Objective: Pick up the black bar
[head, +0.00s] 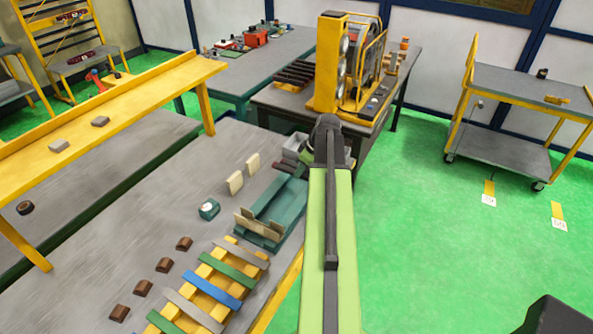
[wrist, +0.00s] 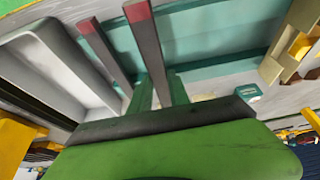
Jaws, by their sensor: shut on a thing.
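The black bar (wrist: 147,50) is a dark, narrow bar with a red end, in the wrist view. Its lower part lies between the two green fingers of my gripper (wrist: 159,86), which is shut on it. A second dark bar with a red end (wrist: 101,48) lies to its left, outside the fingers. In the head view my arm covers most of this spot, so I cannot make out the held bar there. I cannot tell whether the held bar is clear of the table.
A grey tray (wrist: 62,55) is left of the bars in the wrist view. A teal fixture (head: 290,205) with cream blocks (head: 256,227) is close by on the grey table. A teal box with a dial (head: 208,209) and a yellow rack with coloured strips (head: 205,290) stand nearer.

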